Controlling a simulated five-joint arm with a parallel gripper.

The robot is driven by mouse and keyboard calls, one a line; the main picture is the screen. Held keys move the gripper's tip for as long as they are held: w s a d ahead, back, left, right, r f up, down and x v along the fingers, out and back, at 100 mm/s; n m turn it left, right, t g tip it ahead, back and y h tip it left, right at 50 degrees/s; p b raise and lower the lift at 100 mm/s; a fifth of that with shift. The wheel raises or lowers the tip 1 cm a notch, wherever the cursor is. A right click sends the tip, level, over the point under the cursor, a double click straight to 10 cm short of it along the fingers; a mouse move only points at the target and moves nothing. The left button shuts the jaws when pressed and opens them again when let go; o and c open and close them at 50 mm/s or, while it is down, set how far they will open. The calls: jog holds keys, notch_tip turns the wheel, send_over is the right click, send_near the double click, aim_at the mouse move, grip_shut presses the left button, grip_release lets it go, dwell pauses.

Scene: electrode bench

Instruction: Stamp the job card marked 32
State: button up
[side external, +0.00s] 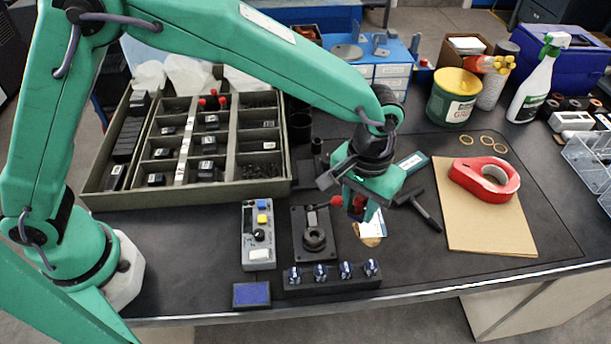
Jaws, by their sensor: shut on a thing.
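My gripper (364,210) points down near the middle of the bench, just right of a black fixture with a red-knobbed lever. It is shut on a small dark red thing (358,204), mostly hidden by the fingers; I cannot tell for sure whether it is a stamp. Below it lies a small white and blue card (374,228) with a tan part, partly covered by the gripper. Another teal and white card (412,162) lies behind to the right. I cannot read the number 32 on either card. A blue ink pad (251,294) lies at the front edge.
A black lever fixture (314,238), a grey button box (258,235) and a rack of blue-topped pieces (332,280) stand close to my gripper. A compartment tray (185,195) fills the left. A brown sheet (490,235) bears a red tape roll (484,180). The front right mat is clear.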

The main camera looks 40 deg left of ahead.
jog(key=shift+m, duration=0.8)
jog(key=w, duration=0.3)
jog(key=w+f, duration=0.1)
jog(key=w, duration=0.1)
jog(key=shift+a, duration=0.1)
jog(key=shift+f, duration=0.1)
jog(key=shift+f, duration=2.85)
jog(key=shift+f, duration=0.6)
jog(key=shift+r, duration=0.1)
notch_tip(320, 180, up, 7)
dwell(0.5)
dwell(0.6)
